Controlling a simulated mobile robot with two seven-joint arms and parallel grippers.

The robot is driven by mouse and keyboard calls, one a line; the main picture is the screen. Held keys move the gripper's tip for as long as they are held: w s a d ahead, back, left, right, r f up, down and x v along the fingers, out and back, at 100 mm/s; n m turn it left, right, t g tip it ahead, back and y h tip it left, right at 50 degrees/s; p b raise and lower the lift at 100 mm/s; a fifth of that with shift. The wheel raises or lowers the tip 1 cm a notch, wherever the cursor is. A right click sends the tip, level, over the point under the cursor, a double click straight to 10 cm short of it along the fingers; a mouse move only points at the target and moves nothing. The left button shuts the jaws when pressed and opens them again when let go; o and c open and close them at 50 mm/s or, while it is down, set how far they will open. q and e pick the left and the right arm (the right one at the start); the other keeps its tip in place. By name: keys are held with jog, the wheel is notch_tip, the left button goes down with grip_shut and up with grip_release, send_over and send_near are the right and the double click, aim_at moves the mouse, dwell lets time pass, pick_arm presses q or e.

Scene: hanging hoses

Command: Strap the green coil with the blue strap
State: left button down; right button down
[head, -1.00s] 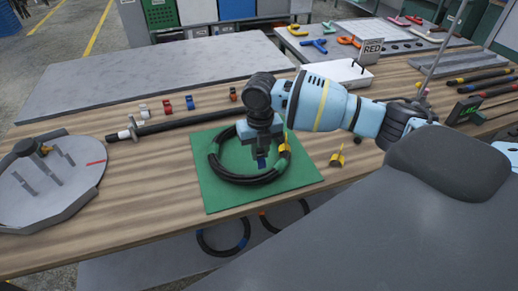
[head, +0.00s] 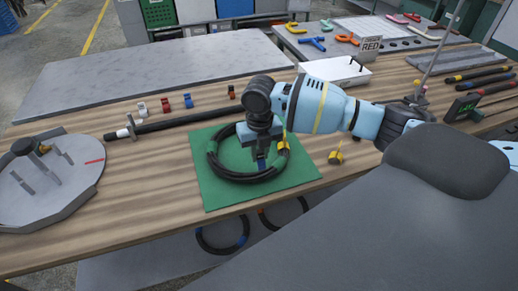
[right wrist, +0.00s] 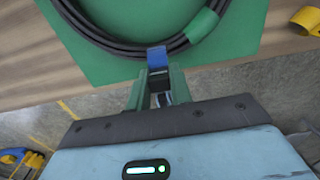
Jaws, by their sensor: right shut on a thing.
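The coil (head: 232,177) is a black ring of hose with green bands, lying on a green mat (head: 215,200). It also shows in the right wrist view (right wrist: 110,42), with a green band (right wrist: 205,24). My right gripper (head: 261,153) points down over the coil. In the right wrist view it (right wrist: 157,80) is shut on the blue strap (right wrist: 157,56), whose blue end overlaps the edge of the coil's strands. I cannot tell whether the strap touches them. The strap shows small in the head view (head: 261,165). My left gripper is out of view.
A yellow clip (head: 283,146) sits at the coil's right side; another yellow piece (head: 336,157) lies right of the mat. A round grey fixture (head: 45,185) stands at left, a black rod (head: 180,123) lies behind, and small coloured clips (head: 188,101) stand beyond it.

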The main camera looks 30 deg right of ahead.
aim_at(260, 176)
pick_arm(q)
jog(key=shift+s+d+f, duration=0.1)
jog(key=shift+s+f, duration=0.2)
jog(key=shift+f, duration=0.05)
pick_arm(e)
jog(key=shift+f, duration=1.4)
